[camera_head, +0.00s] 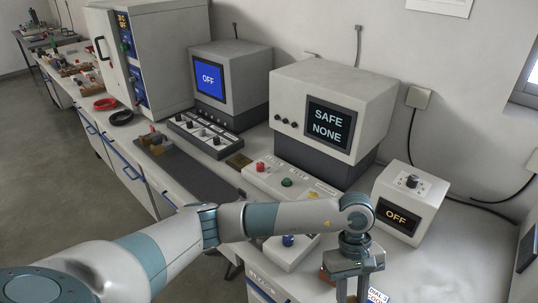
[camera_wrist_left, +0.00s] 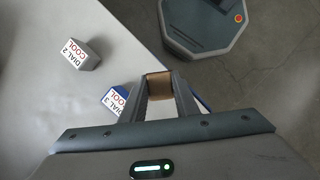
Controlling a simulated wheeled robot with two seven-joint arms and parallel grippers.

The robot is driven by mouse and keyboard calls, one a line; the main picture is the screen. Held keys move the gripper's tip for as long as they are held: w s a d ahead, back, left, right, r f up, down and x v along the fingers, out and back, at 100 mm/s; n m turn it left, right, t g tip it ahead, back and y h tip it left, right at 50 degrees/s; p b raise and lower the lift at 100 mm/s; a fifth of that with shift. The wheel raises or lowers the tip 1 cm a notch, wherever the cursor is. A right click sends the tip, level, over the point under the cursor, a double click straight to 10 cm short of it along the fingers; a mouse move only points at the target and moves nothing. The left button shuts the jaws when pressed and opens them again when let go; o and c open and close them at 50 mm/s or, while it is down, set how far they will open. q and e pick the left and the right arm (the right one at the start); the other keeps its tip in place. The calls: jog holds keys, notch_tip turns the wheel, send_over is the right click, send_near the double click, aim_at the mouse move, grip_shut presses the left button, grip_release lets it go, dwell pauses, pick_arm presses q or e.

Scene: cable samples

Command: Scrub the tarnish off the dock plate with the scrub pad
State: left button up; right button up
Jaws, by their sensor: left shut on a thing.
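My left gripper (camera_head: 351,292) points down over the front edge of the counter. In the left wrist view its fingers (camera_wrist_left: 160,100) are shut on a tan-brown block, which looks like the scrub pad (camera_wrist_left: 159,82). The pad sits between the fingertips, with its far face showing. A small dull brassy plate (camera_head: 239,160), which may be the dock plate, lies farther back on the counter, by the left end of the button console. It is too small to judge its tarnish. My gripper is well apart from it. My right gripper is not in view.
Label blocks "DIAL 2 COOL" (camera_wrist_left: 82,55) and "DIAL 3 COOL" (camera_wrist_left: 115,98) stand near the gripper. The button console (camera_head: 290,182), a blue-knobbed box (camera_head: 289,254), the "SAFE NONE" monitor (camera_head: 329,125) and the "OFF" box (camera_head: 408,203) surround the arm.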

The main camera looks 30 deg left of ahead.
pick_arm(q)
jog(key=s+a+m+y, duration=0.1)
jog(key=a+m, duration=0.3)
jog(key=a, duration=0.4)
jog(key=s+a+f+m+g+y, duration=0.1)
jog(key=s+a+m, duration=0.3)
jog(key=a, duration=0.4)
jog(key=shift+s+a+y, duration=0.3)
jog(key=shift+y, duration=0.1)
jog(key=shift+s+f, duration=0.1)
